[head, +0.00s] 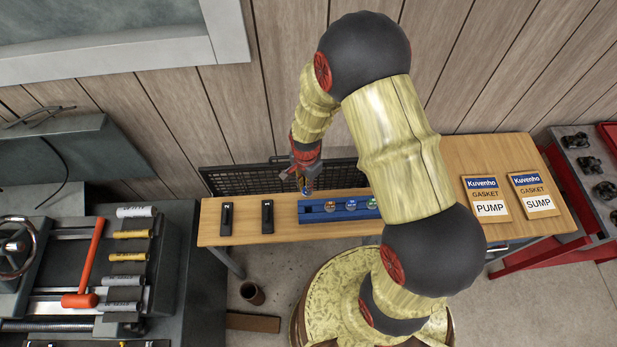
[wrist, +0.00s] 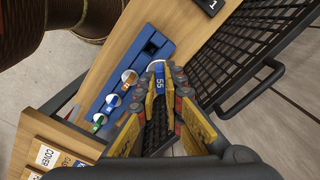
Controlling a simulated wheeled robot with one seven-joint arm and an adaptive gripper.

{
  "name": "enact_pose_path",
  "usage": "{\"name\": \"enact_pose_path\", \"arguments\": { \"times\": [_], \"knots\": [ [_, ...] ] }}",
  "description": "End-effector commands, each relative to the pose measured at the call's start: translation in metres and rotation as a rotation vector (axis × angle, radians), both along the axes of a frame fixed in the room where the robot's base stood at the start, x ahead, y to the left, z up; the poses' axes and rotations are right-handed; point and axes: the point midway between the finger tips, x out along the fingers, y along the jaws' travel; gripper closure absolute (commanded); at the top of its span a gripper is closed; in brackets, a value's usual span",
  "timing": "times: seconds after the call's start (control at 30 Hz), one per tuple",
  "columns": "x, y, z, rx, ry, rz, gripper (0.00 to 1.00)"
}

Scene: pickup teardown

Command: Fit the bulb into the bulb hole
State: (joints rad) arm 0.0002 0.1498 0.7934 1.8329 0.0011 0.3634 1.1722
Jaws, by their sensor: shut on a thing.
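My gripper (head: 305,178) is over the left end of a blue rack (head: 309,215) on the wooden table. In the wrist view its fingers (wrist: 160,74) are shut on a bulb (wrist: 159,84) with a blue band marked 55 and a pale rounded end. The fingers hide part of the bulb. The rack also shows in the wrist view (wrist: 162,49), with an empty dark slot near the held bulb. Other bulbs with orange (wrist: 128,77), blue (wrist: 113,100) and green (wrist: 99,119) labels sit in a row in the rack. I cannot make out the bulb hole.
Two black labelled pieces (head: 267,216) lie left of the rack on the table (head: 246,210). Gasket cards for pump (head: 487,199) and sump (head: 532,195) lie at the right. A black mesh basket (head: 240,182) is behind the table. A grey bench with a red hammer (head: 84,275) stands left.

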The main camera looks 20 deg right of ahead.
Motion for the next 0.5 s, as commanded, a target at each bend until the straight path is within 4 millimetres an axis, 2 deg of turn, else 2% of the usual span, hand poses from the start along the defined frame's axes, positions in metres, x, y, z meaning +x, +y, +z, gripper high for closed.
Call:
{"name": "enact_pose_path", "arguments": {
  "times": [0.03,0.17,0.5],
  "knots": [
    [-0.007,0.0,0.009,0.0,0.003,-0.047,1.0],
    [-0.017,0.0,0.011,0.0,0.002,-0.141,1.0],
    [-0.021,0.0,0.004,0.0,0.001,-0.19,1.0]
  ]
}}
